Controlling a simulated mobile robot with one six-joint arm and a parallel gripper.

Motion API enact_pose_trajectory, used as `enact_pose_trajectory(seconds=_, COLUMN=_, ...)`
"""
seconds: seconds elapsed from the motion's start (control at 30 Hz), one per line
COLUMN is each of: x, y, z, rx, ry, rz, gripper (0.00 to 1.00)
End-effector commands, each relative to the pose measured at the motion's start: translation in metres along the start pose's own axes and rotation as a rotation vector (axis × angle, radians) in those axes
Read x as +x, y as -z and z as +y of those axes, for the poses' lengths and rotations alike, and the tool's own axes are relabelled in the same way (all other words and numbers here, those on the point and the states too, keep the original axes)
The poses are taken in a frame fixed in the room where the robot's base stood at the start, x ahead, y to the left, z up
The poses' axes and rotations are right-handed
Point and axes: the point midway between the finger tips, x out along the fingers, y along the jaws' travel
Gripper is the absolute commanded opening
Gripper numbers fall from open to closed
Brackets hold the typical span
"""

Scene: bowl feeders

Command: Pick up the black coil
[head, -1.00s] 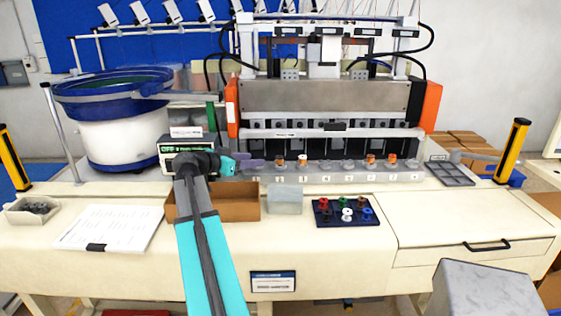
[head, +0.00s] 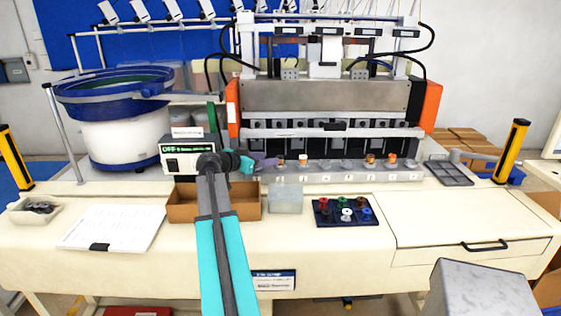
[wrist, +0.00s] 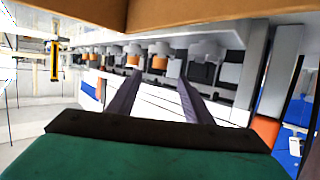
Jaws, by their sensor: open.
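My gripper (head: 266,162) is in front of the winding machine, above the brown cardboard box, at the left end of the spindle row. Its two dark fingers are apart in the wrist view (wrist: 157,95), with nothing held between them. A dark blue tray (head: 378,222) on the bench, right of and nearer than the gripper, holds small coils in red, green, white, blue and darker tones. I cannot clearly single out a black coil among them at this size. The tray does not show clearly in the wrist view.
The cardboard box (head: 185,210) and a translucent bin (head: 286,199) stand left of the tray. The winding machine (head: 325,97) rises behind, with orange coils (head: 371,158) along its front rail. The bench right of the tray (head: 450,222) is clear.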

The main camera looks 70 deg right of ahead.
Motion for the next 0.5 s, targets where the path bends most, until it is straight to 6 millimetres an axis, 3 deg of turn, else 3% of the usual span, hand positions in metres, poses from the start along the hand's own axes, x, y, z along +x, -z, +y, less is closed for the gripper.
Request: enact_pose_trajectory(seconds=0.5, x=0.043, y=0.004, z=0.001, rx=-0.001, ry=-0.003, rz=-0.001, gripper=0.46)
